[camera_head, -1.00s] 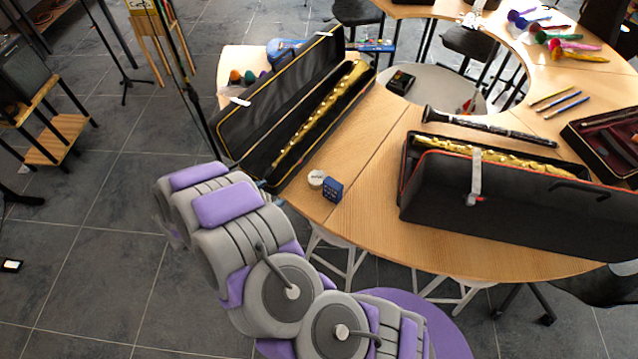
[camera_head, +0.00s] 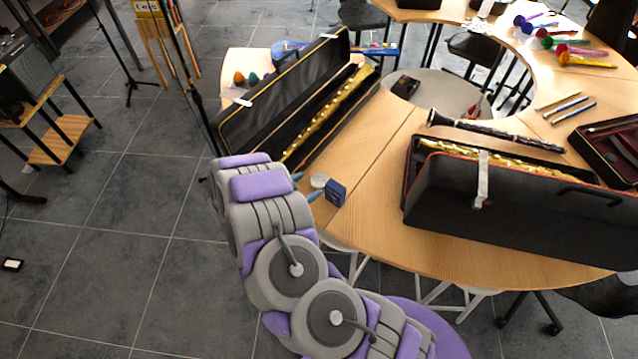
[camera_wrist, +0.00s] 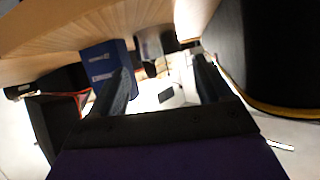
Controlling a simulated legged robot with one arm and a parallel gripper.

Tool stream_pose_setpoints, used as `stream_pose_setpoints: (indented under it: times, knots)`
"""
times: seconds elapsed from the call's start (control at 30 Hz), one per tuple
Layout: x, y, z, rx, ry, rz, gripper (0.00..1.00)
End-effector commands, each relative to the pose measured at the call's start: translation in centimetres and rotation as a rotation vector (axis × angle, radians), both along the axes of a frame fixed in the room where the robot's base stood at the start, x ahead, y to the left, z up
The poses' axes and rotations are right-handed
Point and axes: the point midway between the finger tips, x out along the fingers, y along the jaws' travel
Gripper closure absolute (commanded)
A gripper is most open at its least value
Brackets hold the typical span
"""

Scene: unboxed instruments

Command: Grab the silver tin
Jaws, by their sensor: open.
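The small round silver tin (camera_head: 319,180) stands on the wooden table near its front left edge, right beside a small blue box (camera_head: 336,193). My gripper (camera_head: 306,187) is at the table edge, just left of the tin, with its fingers apart and pointing toward it. In the wrist view the tin (camera_wrist: 153,46) looks dark and shadowed. It shows ahead of the gap between my open fingers (camera_wrist: 162,66), a little left of the middle. The blue box (camera_wrist: 103,62) is beyond the left finger. Nothing is held. Whether a finger touches the tin cannot be told.
An open black case (camera_head: 246,128) with a gold instrument lies behind the tin, close to my arm. Another black case (camera_head: 500,200) with a gold instrument and a black clarinet (camera_head: 490,129) are to the right. The table (camera_head: 375,215) is bare right of the blue box.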

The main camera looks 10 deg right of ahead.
Motion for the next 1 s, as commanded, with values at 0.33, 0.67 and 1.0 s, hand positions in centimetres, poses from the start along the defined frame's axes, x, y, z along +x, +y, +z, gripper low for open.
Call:
stream_pose_setpoints:
  times: [0.33, 0.67, 1.0]
  knots:
    - [1.4, -2.6, -2.8, -0.002, 0.002, -0.004, 0.21]
    - [2.2, -3.7, -3.1, 0.0, 0.002, 0.0, 0.21]
    - [2.3, -3.7, -3.1, 0.0, 0.0, -0.001, 0.51]
